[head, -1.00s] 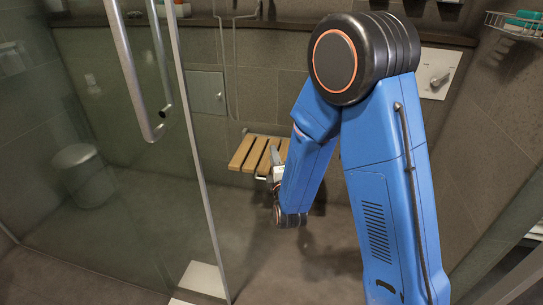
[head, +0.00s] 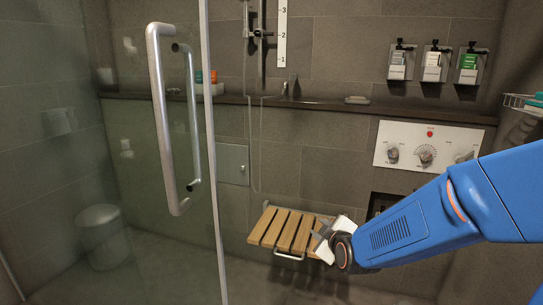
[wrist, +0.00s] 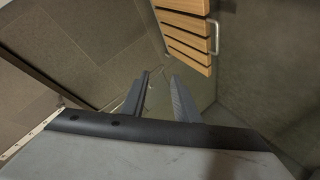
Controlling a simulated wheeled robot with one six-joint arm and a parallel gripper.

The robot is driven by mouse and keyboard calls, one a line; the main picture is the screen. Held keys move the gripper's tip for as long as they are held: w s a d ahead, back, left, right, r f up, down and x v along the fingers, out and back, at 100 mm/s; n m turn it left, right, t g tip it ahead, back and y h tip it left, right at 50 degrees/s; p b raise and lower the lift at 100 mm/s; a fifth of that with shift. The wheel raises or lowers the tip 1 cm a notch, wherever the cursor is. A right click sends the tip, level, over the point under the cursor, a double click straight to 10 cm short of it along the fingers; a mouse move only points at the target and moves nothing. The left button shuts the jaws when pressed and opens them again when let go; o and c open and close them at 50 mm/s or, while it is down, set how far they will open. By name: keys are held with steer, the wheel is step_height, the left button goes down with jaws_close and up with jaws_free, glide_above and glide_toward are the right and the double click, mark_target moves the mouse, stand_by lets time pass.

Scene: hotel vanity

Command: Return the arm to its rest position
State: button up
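My arm's blue links come in from the right in the head view. My gripper (head: 322,240) is small there, beside the right end of a wooden slatted shower seat (head: 290,231), and its fingers are hard to make out. I cannot tell whether it touches the seat. In the wrist view, the two dark fingers of my gripper (wrist: 159,78) stand apart with a gap and nothing between them. The seat also shows in the wrist view (wrist: 183,30), beyond the fingers, at the top right.
A glass door with a metal handle (head: 168,120) stands at the left, with a bin (head: 100,237) behind it. A shower control panel (head: 425,146) and three dispensers (head: 433,63) are on the back wall.

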steer(key=s+d+r+m+g+h, duration=0.1)
steer(key=s+d+m+g, duration=0.25)
steer(key=s, duration=0.75)
steer(key=s+d+r+m+g, duration=0.2)
steer(key=s+d+m, duration=0.25)
steer(key=s, duration=0.75)
steer(key=s+d+r+m+g+h, duration=0.1)
steer(key=s+d+m+g, duration=0.3)
steer(key=s, duration=0.7)
steer(key=s+a+t, duration=0.1)
steer(key=s+a, duration=0.1)
steer(key=s, duration=0.3)
steer(key=shift+s+a+r, duration=0.15)
steer(key=shift+a, duration=0.25)
steer(key=shift+s+a, duration=0.15)
steer(key=shift+s, duration=0.05)
